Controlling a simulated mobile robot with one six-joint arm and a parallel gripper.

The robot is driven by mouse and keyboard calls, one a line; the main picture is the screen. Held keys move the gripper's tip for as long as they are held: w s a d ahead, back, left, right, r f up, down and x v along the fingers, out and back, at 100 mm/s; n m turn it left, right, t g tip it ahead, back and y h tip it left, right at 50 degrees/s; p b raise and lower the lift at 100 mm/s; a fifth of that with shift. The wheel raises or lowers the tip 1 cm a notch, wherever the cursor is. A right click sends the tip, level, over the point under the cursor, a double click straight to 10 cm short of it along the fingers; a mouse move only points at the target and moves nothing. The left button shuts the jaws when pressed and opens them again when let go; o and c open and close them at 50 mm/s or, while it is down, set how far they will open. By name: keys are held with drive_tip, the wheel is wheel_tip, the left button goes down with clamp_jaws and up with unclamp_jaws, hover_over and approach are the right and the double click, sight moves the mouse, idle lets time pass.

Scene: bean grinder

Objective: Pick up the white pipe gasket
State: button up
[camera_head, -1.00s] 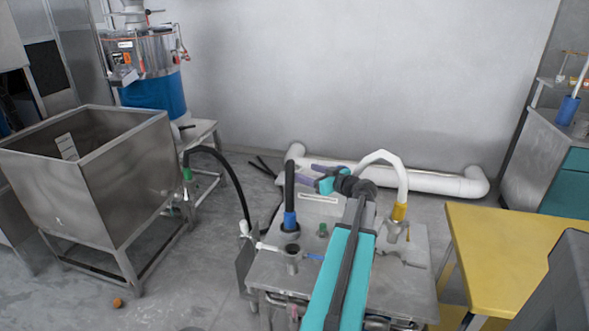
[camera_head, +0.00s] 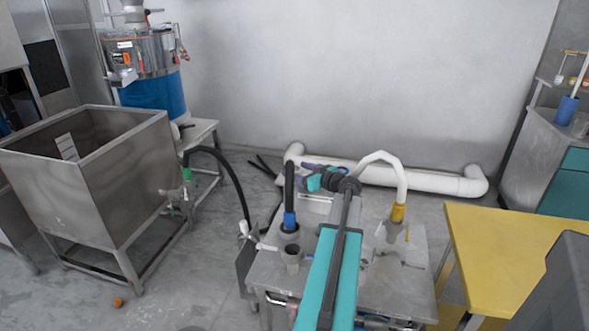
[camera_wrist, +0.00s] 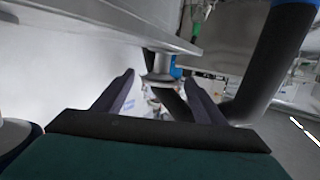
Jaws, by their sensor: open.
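My gripper (camera_head: 304,170) is open and empty above the back edge of the grey metal table, with its fingers pointing left in the head view. In the wrist view its two dark purple fingers (camera_wrist: 160,82) are spread. A pale grey flanged fitting (camera_wrist: 161,68) appears beyond and between the fingertips, under a grey metal edge. I cannot tell whether this fitting is the white pipe gasket. I cannot clearly make out a white gasket in the head view; my arm covers part of the table.
The metal table (camera_head: 395,300) carries a black hose (camera_head: 289,185) with a blue collar and a white curved hose (camera_head: 385,157) with a yellow fitting (camera_head: 398,213). A thick white pipe (camera_head: 425,180) lies along the wall. A yellow table (camera_head: 510,245) stands right, a steel bin (camera_head: 85,185) left.

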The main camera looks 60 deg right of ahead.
drive_tip(key=shift+x, duration=1.05)
drive_tip(key=c, duration=1.1)
drive_tip(key=shift+r, duration=0.1)
drive_tip(key=shift+r, duration=1.5)
drive_tip(key=shift+s+a+r, duration=0.15)
drive_tip(key=shift+s+r, duration=0.05)
drive_tip(key=shift+s, duration=0.1)
drive_tip(key=s+a, duration=0.2)
drive_tip(key=s, duration=0.2)
drive_tip(key=s+a+r+b, duration=0.1)
drive_tip(key=s+a, duration=0.2)
drive_tip(key=s, duration=0.1)
drive_tip(key=s+a+b, duration=0.1)
drive_tip(key=s+a, duration=0.2)
drive_tip(key=s, duration=0.2)
drive_tip(key=shift+a+r, duration=0.15)
drive_tip(key=shift+r, duration=0.1)
